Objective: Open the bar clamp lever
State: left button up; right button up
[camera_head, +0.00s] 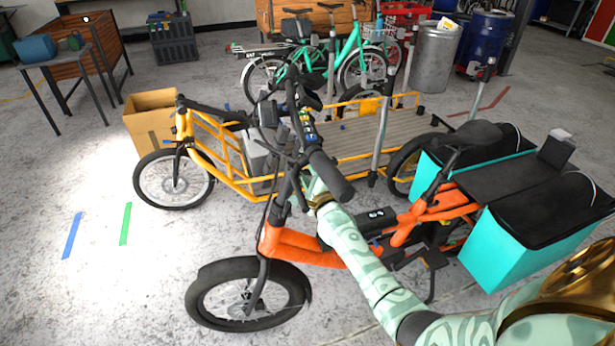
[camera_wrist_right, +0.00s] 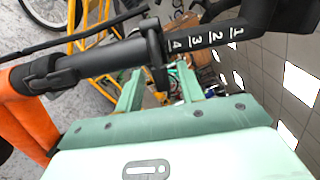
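The orange bike (camera_head: 295,245) stands in front of me, its black handlebar grip (camera_head: 332,175) pointing at me. A black steering post with white numbers (camera_wrist_right: 205,38) runs up from the orange frame in the wrist view. A dark clamp collar with a short lever-like part (camera_wrist_right: 157,58) sits on the post below the numbers. I cannot tell the lever's exact position. My right gripper (camera_head: 312,190) is at the post, partly hidden by the grip. Its two pale green fingers (camera_wrist_right: 158,84) are spread, with the collar ahead between them. My left gripper is not in view.
A yellow cargo bike (camera_head: 232,165) stands just behind, with a cardboard box (camera_head: 152,120) at left. Teal bags (camera_head: 530,240) hang on the orange bike's rear at right. Cables and the handlebar crowd the post.

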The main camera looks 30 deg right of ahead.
jog(key=shift+w+d, duration=0.1)
jog(key=shift+w, duration=0.25)
jog(key=shift+r, duration=0.1)
grip_shut()
